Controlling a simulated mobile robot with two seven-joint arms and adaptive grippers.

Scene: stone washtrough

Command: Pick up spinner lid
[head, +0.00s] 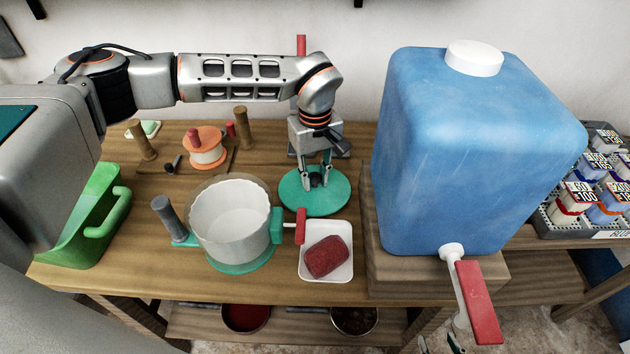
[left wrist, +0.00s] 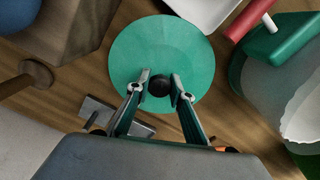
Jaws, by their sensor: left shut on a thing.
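The spinner lid is a flat teal disc (head: 298,203) with a dark knob at its centre, behind the white tray in the head view. It also fills the upper middle of the left wrist view (left wrist: 160,45). My left gripper (head: 316,182) points down over the disc, its two fingers closed on either side of the dark knob (left wrist: 159,86). The disc looks level and at or very near the tabletop; I cannot tell whether it touches. The spinner bowl (head: 230,222), white inside a clear wall, stands uncovered to the left. My right gripper's fingertips (head: 439,344) show apart at the bottom edge.
A white tray (head: 341,270) with a red block (head: 327,257) is in front of the lid. A large blue water tank (head: 470,150) on a wooden stand is close to the right. A green scoop (head: 90,225) and wooden pegs (head: 243,128) are to the left.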

